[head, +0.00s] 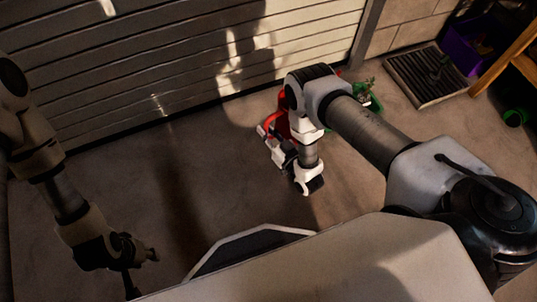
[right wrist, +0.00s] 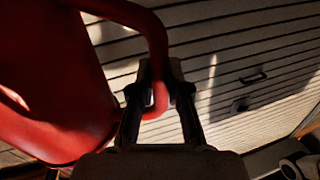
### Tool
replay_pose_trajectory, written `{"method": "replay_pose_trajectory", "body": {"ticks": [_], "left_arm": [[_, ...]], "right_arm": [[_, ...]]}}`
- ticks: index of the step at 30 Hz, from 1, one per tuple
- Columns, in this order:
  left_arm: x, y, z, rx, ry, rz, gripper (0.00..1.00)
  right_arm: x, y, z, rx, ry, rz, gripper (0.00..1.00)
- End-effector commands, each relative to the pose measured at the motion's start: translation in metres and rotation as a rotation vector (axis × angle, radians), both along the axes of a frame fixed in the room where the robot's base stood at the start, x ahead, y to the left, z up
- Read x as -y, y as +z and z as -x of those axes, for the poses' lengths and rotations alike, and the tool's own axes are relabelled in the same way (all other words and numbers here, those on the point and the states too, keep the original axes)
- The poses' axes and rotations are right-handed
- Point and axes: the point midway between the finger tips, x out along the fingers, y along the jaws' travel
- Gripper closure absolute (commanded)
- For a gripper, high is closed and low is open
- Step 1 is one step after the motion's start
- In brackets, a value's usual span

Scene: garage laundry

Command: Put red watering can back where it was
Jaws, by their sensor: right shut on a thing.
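The red watering can (head: 283,123) is in the head view, in front of the garage door and partly hidden by my right arm. My right gripper (head: 268,134) is at its left side. In the right wrist view, my right gripper (right wrist: 158,98) is shut on the curved handle of the red watering can (right wrist: 60,85), whose body fills the left side. I cannot tell whether the can touches the floor. My left gripper (head: 140,262) hangs low at the left of the head view, away from the can. Its fingers are too dark and partly hidden to read.
The slatted garage door (head: 160,60) runs along the back. A green pot with a plant (head: 370,100) stands right of the can, partly behind my arm. A ridged tray (head: 427,77), a purple bin (head: 468,48) and a wooden shelf (head: 508,57) are at the right. The left floor is clear.

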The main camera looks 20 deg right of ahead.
Motion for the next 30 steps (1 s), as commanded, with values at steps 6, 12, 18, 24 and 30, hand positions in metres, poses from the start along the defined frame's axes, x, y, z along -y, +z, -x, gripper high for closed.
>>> {"method": "replay_pose_trajectory", "body": {"ticks": [6,12,18,24,30], "left_arm": [[0.000,-0.054,0.000,0.000,0.000,0.000,0.60],[0.000,-0.064,0.000,0.000,0.001,0.000,0.60],[0.000,-0.087,0.000,0.000,0.001,0.000,0.60],[0.000,-0.114,0.000,0.000,0.001,0.000,0.60],[0.000,-0.127,0.000,0.000,0.001,0.000,0.60]], "right_arm": [[0.004,-0.129,0.078,0.007,0.099,0.008,1.00],[0.002,-0.155,0.098,0.018,0.134,0.009,1.00],[-0.018,-0.162,0.048,0.022,0.136,0.009,1.00],[-0.042,-0.169,-0.011,0.021,0.135,0.009,1.00],[-0.054,-0.170,-0.044,0.015,0.134,0.009,1.00]]}}
